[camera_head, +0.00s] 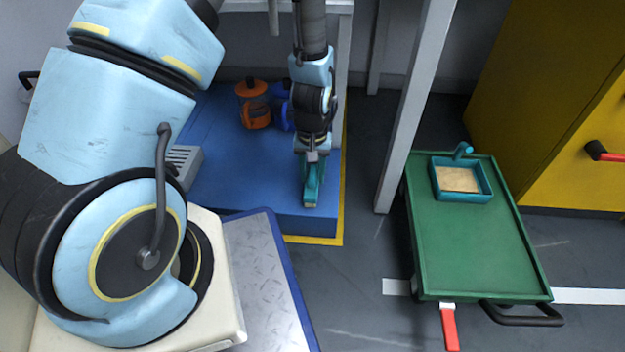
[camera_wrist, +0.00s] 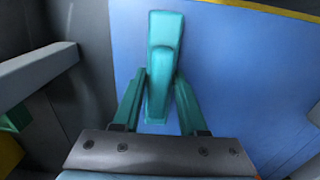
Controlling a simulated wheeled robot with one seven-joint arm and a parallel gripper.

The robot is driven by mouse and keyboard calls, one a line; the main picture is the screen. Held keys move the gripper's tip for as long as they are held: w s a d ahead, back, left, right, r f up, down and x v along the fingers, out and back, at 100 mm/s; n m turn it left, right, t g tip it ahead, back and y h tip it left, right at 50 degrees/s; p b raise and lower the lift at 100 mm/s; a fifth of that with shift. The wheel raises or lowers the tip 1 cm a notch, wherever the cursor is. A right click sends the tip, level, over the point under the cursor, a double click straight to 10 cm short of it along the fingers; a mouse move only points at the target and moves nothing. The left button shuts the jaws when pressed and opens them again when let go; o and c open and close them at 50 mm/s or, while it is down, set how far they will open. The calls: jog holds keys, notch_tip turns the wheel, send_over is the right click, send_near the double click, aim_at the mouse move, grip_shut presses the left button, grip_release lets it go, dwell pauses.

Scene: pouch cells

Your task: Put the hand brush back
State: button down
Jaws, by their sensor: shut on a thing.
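My gripper (camera_head: 311,178) points down over the right part of a low blue platform (camera_head: 225,195). It is shut on the teal hand brush (camera_head: 311,195), whose small tan lower end shows near the platform's front edge. In the wrist view the brush (camera_wrist: 163,55) sits between the two green fingers, its long body reaching away from the wrist. The blue surface (camera_wrist: 235,80) lies behind it. I cannot tell whether the brush touches the platform.
An orange-and-black canister (camera_head: 253,105) and a blue one stand at the back of the platform. A grey post (camera_head: 415,110) rises to the right. Beyond it, a green cart (camera_head: 470,240) bears a teal box with a handle (camera_head: 461,181). A yellow cabinet (camera_head: 560,110) stands far right.

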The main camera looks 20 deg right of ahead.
aim_at(313, 170)
jog(key=shift+f, duration=0.1)
jog(key=shift+f, duration=0.1)
jog(key=shift+c, duration=2.2)
grip_release()
notch_tip(313, 170, up, 12)
jog(key=p, duration=0.7)
jog(key=w+a+r+n, duration=0.2)
jog(key=w+a+r, duration=0.3)
jog(key=a+r, duration=0.6)
jog(key=s+a+r+n, duration=0.1)
jog(key=a+r, duration=0.3)
jog(key=a, duration=0.3)
jog(key=s+a+r+t, duration=0.1)
jog(key=s+a+r, duration=0.1)
jog(key=a+r, duration=0.2)
jog(key=a, duration=0.3)
jog(key=shift+s+a+r+n+t, duration=0.15)
jog(key=shift+s+r+n+t, duration=0.15)
jog(key=shift+n, duration=0.1)
